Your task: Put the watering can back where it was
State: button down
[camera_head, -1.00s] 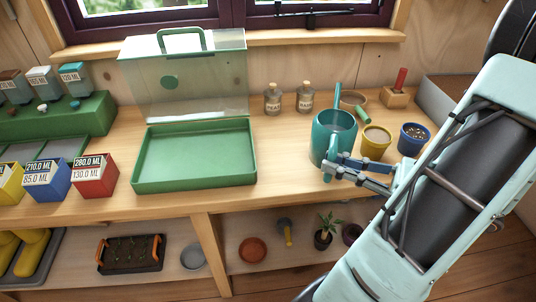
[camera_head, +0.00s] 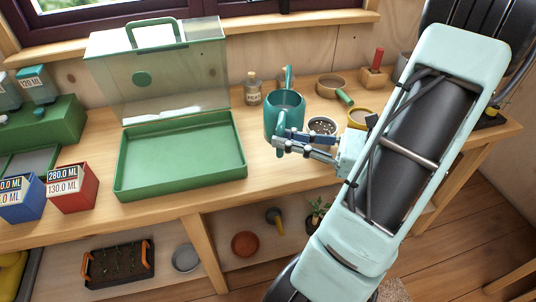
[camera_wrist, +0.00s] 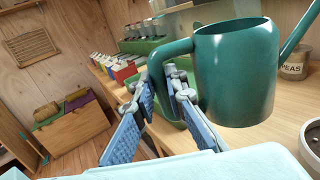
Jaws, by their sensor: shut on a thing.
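The teal watering can (camera_head: 284,112) is upright above the right half of the workbench, right of the green tray. In the wrist view the can (camera_wrist: 235,75) fills the upper right, its handle on the left and its spout on the right. My gripper (camera_head: 284,141) is shut on the handle; in the wrist view the fingers (camera_wrist: 166,82) are on either side of it. The can's base shows above the wood in the wrist view, but I cannot tell the size of the gap. The can hides one of the glass bottles in the head view.
The open green tray (camera_head: 180,160) with its clear lid stands left of the can. A white-rimmed pot (camera_head: 322,128) and a yellow pot (camera_head: 358,118) stand close on the right. Bare wood lies in front.

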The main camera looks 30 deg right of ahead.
jog(key=shift+w+a+f+b, duration=0.15)
jog(key=shift+w+f+b, duration=0.1)
jog(key=shift+w+f, duration=1.05)
jog(key=shift+w+a+f+b, duration=0.25)
jog(key=shift+w+f, duration=0.4)
jog(key=shift+f, duration=1.15)
jog(key=shift+w+a+f+b, duration=0.1)
jog(key=shift+w+f+b, duration=0.2)
jog(key=shift+w+f, duration=1)
jog(key=shift+s+f, duration=0.3)
jog(key=shift+f, duration=0.05)
jog(key=c, duration=2.4)
grip_release()
jog(key=shift+f, duration=0.15)
jog(key=o, duration=0.4)
jog(key=shift+o, duration=0.2)
jog(key=shift+r, duration=0.3)
jog(key=v, duration=1.2)
